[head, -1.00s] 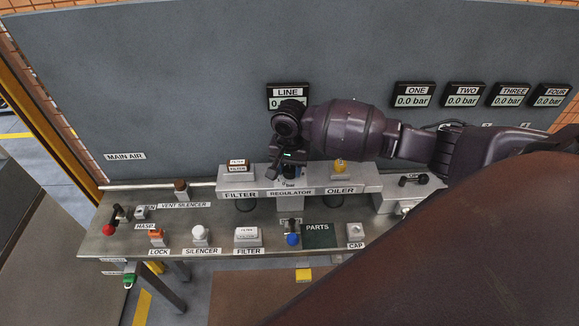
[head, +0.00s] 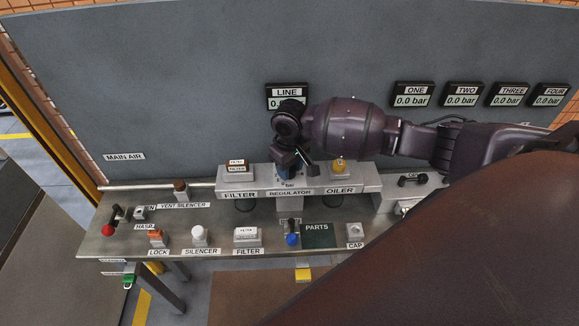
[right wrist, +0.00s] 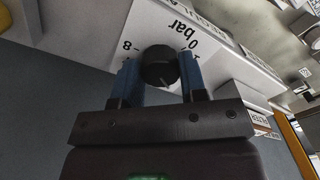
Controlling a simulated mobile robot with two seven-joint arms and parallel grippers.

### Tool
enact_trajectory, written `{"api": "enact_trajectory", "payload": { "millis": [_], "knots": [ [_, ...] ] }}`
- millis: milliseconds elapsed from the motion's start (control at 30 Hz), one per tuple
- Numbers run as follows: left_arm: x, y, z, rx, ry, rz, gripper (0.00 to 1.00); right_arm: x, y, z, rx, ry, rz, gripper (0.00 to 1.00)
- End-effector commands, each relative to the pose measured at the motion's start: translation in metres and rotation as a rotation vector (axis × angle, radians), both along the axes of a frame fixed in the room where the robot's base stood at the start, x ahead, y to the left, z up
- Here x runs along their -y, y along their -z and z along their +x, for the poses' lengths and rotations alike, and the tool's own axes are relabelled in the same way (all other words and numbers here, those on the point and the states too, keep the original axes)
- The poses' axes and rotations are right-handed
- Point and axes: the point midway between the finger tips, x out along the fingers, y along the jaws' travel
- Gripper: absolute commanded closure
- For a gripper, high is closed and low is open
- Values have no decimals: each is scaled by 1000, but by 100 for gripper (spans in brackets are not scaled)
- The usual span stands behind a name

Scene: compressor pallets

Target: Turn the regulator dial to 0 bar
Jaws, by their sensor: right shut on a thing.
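The regulator dial (right wrist: 160,64) is a round black knob in the right wrist view. It sits between the two blue finger pads of my right gripper (right wrist: 161,78), which is shut on it. The white scale plate (right wrist: 150,28) behind it shows "8", "0" and "bar"; I cannot read the dial's pointer surely. In the head view my right gripper (head: 290,168) reaches down onto the regulator unit, above the REGULATOR label (head: 290,193), and largely hides the dial. My left gripper is not in view.
The filter (head: 238,169) and the oiler with its yellow knob (head: 339,167) stand close on either side. The LINE gauge (head: 287,92) is partly covered by my arm; gauges ONE to FOUR read 0.0 bar. The lower bench (head: 220,233) holds a lock, a silencer and a cap.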

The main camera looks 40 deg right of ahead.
Motion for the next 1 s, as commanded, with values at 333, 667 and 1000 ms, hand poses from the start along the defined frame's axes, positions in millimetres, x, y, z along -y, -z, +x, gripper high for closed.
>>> {"api": "enact_trajectory", "payload": {
  "millis": [333,667,1000],
  "knots": [
    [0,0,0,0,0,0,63,1,-1,1,2,-327,-1,85],
    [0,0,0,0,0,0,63,1,-1,2,3,-641,-1,85],
    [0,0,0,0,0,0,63,2,-1,2,3,-964,-1,85]
  ]
}}
